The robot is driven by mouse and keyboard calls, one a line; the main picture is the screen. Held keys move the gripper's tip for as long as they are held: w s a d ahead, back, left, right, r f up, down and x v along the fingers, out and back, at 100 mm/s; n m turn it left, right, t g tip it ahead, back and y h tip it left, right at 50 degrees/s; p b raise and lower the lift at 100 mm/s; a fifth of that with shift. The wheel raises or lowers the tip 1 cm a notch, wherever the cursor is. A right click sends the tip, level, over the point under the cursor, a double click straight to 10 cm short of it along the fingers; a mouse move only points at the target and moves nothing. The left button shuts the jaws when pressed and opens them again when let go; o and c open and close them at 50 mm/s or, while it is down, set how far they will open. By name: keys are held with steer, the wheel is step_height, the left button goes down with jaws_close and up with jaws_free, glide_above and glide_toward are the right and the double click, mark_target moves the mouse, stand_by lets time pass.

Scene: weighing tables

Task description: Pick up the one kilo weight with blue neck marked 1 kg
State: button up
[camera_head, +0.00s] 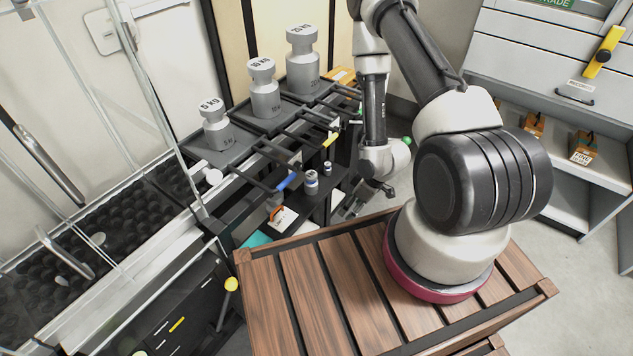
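A small silver weight with a blue neck (311,184) stands upright on the dark lower shelf (338,172), left of my gripper. The marking on its top is too small to read. A smaller weight (327,168) stands just behind it and to the right. My gripper (366,203) hangs to the right of both weights, pointing down, with its fingers spread apart. Nothing shows between them. It is apart from the blue-necked weight.
Larger weights marked 5 KG (215,125), 10 KG (264,90) and 20 KG (302,60) stand on the upper rack. Dark bars and a blue handle (289,180) jut out above the lower shelf. A drawer cabinet (545,75) stands at right.

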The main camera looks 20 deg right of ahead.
mark_target(306, 181)
steer(key=w+a+t, duration=0.1)
steer(key=w+a, duration=0.1)
steer(key=w, duration=0.1)
steer(key=w+a+r, duration=0.1)
steer(key=w+a, duration=0.1)
steer(key=w, duration=0.1)
steer(key=w+a+r+n+t+y, duration=0.1)
steer(key=w+a, duration=0.1)
steer(key=w, duration=0.1)
steer(key=shift+w+a+r+t, duration=0.15)
steer(key=shift+w+a+t, duration=0.05)
steer(key=shift+a+t, duration=0.1)
steer(key=w+a, duration=0.4)
steer(key=shift+a, duration=0.25)
steer(key=shift+w+a+f, duration=0.1)
steer(key=shift+w+f, duration=0.1)
steer(key=shift+f, duration=0.35)
jaws_close()
